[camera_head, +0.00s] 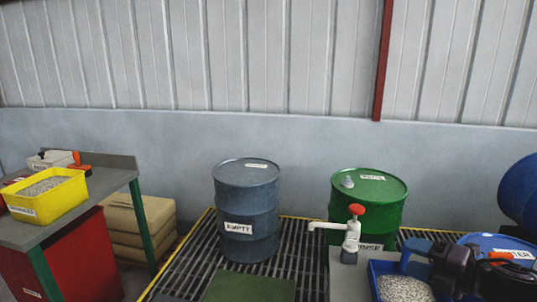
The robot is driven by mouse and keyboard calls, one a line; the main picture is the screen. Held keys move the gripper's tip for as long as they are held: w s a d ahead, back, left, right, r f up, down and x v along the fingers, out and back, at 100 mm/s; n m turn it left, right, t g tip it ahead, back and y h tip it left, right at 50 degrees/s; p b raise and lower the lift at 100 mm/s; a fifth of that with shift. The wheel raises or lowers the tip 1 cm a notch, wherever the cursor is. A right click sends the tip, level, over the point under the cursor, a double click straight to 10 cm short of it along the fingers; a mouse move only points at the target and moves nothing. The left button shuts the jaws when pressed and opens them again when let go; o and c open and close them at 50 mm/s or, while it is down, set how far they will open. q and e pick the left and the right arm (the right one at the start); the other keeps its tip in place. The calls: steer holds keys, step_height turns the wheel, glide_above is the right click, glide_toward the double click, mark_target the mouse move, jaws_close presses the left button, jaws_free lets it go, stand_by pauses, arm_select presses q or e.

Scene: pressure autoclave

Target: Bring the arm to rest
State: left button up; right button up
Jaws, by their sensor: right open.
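My right gripper (452,265) is at the lower right, dark with a blue part at its left end. It is open, above the right side of a blue tray (373,278) of pale granules. I see nothing held in it, though its fingertips are hard to make out. The dark parts of my right arm (507,280) run to the right edge and cover part of a blue drum (490,240). My left gripper is not in view.
A white pump with a red knob (353,230) stands left of the tray. A green drum (368,198) and a grey-blue drum marked EMPTY (246,205) stand on a grating behind. A workbench (95,202) with a yellow bin (62,203) is at left.

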steer(key=s+a+f+m+h+b, duration=0.2)
steer(key=s+a+f+m, duration=0.2)
steer(key=s+f+m, duration=0.35)
steer(key=s+a+f+m+h+b, duration=0.2)
steer(key=s+a+f+m, duration=0.25)
steer(key=f+m, duration=0.5)
arm_select(q)
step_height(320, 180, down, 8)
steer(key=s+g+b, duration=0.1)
steer(key=b, duration=0.3)
arm_select(e)
steer(key=s+d+f+m+g+h, duration=0.1)
steer(key=s+f+m+h, duration=0.25)
steer(key=s+f, duration=0.5)
steer(key=s+d+f+m+g+h, duration=0.15)
steer(key=s+f+m, duration=0.35)
steer(key=s, duration=0.6)
arm_select(q)
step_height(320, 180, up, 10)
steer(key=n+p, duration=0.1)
steer(key=p, duration=1.4)
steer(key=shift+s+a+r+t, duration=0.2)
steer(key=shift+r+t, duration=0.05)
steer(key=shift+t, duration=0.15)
arm_select(e)
step_height(320, 180, up, 10)
steer(key=t+h, duration=0.1)
steer(key=shift+f+m, duration=0.2)
steer(key=shift+m, duration=0.15)
steer(key=shift+w+d, duration=0.1)
